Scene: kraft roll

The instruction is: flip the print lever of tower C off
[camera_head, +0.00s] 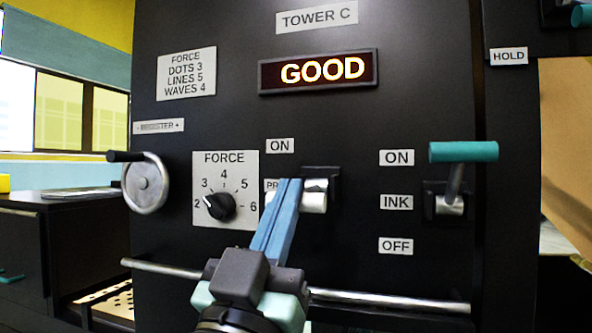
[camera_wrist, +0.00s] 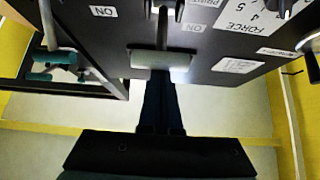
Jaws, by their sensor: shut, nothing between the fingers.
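The tower C panel (camera_head: 400,100) faces me. In the wrist view, which is upside down, the lever's pale bar handle (camera_wrist: 150,60) crosses in front of my gripper (camera_wrist: 160,88). My gripper (camera_head: 290,184) is shut and empty, its fingertips at the lever; contact is unclear.
The ink lever (camera_head: 463,152), with a teal handle, is up beside its ON label to the right. A force dial (camera_head: 221,206) and a handwheel (camera_head: 147,183) are to the left. A metal rail (camera_head: 390,301) crosses below. The display (camera_head: 320,72) reads GOOD.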

